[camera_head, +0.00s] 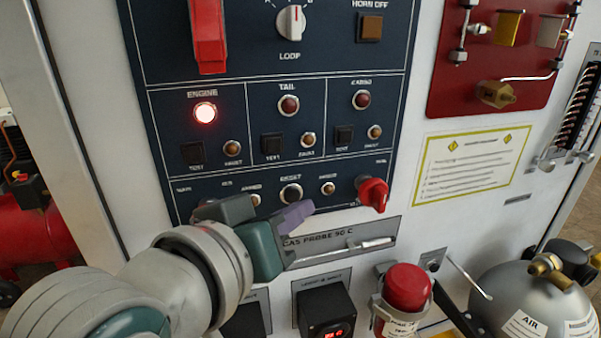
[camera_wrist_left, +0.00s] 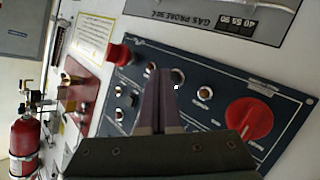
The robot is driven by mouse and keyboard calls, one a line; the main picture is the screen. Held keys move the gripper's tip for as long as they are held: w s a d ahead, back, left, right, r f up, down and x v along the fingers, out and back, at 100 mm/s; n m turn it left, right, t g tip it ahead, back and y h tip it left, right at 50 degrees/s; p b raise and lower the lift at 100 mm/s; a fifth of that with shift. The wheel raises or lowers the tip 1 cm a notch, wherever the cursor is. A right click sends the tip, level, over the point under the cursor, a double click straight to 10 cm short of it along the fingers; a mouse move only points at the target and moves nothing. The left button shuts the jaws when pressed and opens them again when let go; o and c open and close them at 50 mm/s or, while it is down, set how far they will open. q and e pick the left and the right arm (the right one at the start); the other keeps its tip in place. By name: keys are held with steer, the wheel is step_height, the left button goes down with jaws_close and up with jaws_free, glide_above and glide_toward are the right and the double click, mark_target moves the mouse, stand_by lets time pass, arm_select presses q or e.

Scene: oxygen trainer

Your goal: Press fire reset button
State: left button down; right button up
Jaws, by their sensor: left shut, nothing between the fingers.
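The fire reset button (camera_head: 291,193) is a dark round button under the RESET label, low on the dark blue panel. It also shows in the left wrist view as a dark round button (camera_wrist_left: 177,77), just beside the fingertips. My left gripper (camera_head: 301,210) is shut and empty, its purple fingers together. In the head view its tips appear just below the button. In the left wrist view the shut fingers (camera_wrist_left: 160,76) point at the panel near the button; whether they touch it I cannot tell. My right gripper is not in view.
Brass-coloured lamps (camera_head: 328,188) flank the button. A red knob (camera_head: 373,194) sits to the right, and a large red knob (camera_wrist_left: 250,119) shows in the wrist view. The ENGINE lamp (camera_head: 205,113) is lit. Below are a gas probe plate (camera_head: 335,240) and a red-capped bottle (camera_head: 407,288).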

arm_select(q)
steer(key=shift+w, duration=0.1)
steer(key=shift+w+a, duration=0.15)
steer(key=shift+w, duration=0.2)
steer(key=shift+w+a, duration=0.15)
steer(key=shift+w, duration=0.2)
stand_by(0.8)
steer(key=shift+s, duration=0.1)
steer(key=shift+s+d+p, duration=0.25)
steer(key=shift+s+p, duration=0.4)
